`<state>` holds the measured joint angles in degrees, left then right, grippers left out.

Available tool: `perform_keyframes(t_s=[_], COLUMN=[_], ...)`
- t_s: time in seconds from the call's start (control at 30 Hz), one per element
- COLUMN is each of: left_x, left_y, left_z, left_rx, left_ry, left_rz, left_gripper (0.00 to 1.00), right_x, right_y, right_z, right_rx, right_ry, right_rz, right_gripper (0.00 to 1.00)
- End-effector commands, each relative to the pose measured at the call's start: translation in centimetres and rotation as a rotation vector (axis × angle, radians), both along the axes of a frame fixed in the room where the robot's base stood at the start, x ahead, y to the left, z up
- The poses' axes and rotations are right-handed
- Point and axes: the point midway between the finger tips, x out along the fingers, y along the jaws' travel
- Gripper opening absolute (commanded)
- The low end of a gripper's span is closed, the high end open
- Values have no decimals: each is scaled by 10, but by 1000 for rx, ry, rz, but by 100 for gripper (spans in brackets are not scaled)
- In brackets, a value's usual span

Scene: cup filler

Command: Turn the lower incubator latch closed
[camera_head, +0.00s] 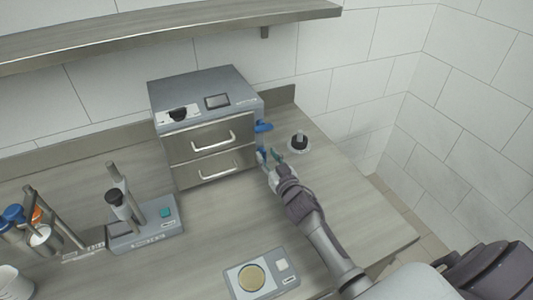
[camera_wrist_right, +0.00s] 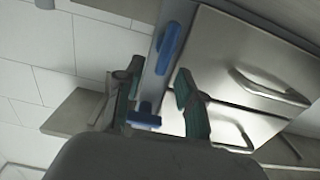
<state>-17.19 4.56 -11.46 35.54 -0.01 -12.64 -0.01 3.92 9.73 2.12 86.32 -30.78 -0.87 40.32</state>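The incubator (camera_head: 205,121) is a grey box with two metal drawers, both flush with its front. The upper blue latch (camera_head: 264,126) juts from its right side; it also shows in the wrist view (camera_wrist_right: 168,47). The lower blue latch (camera_wrist_right: 144,116) shows in the wrist view between the green-padded fingers of my right gripper (camera_wrist_right: 158,92). The fingers are apart, with gaps beside the latch. In the head view my right gripper (camera_head: 269,159) is at the incubator's lower right front corner and partly hides the lower latch. My left gripper is out of view.
A small scale-like device (camera_head: 262,277) lies at the front. A stand device (camera_head: 143,226) is left of the incubator. A shelf (camera_head: 170,33) runs above. The table's middle is clear.

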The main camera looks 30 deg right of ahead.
Motion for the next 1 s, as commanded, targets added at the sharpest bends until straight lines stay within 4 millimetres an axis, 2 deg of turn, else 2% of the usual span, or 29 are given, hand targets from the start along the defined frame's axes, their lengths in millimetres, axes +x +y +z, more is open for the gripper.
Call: perform_keyframes(t_s=[0.13,0.43,0.67,1.0], left_x=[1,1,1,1], left_y=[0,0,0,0], left_z=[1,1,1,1], left_rx=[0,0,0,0], left_ry=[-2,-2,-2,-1], left_rz=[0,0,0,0], left_gripper=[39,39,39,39], right_x=[11,13,13,13], right_y=[0,-1,-1,0], right_z=[1,0,0,0], right_rx=[1,0,0,-12], right_ry=[0,0,0,1], right_rz=[0,0,0,0], right_gripper=[39,39,2,0])
